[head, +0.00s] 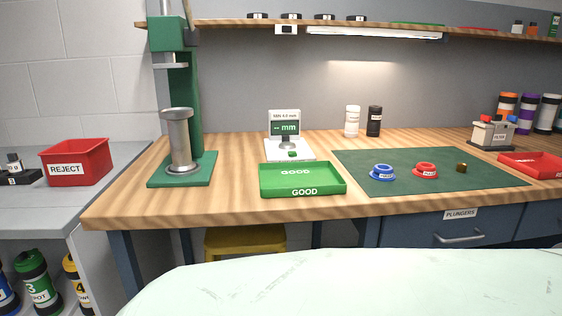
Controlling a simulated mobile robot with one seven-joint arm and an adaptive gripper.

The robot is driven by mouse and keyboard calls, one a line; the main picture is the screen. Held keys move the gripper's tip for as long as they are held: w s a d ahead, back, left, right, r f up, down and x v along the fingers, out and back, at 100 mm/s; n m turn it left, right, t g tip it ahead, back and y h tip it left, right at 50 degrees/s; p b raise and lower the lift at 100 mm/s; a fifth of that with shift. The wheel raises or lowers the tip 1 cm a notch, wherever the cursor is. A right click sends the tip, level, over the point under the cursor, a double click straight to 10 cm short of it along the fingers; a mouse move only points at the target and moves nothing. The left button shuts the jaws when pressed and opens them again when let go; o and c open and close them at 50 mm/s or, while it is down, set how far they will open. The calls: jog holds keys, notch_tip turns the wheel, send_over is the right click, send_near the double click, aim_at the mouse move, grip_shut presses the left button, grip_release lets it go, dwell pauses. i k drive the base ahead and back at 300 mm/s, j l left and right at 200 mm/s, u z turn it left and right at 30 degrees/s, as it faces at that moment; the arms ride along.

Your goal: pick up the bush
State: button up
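A small, dark brass-coloured piece (461,168), which looks like the bush, sits on the right part of the dark green mat (400,158) on the wooden workbench. It is too small to make out its bore or exact shape. It stands apart, to the right of a red ring-shaped dish (425,171) and a blue ring-shaped dish (382,173), both with white labels. My gripper is not in view.
A green GOOD tray (303,182) sits left of the mat, with a gauge (287,135) behind it. A green press (183,120) stands at the left. A FILTER-type box (492,134) and red tray (535,164) lie right. A red REJECT bin (76,163) is far left.

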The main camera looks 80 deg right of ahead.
aim_at(461, 167)
jog(key=z, duration=3.3)
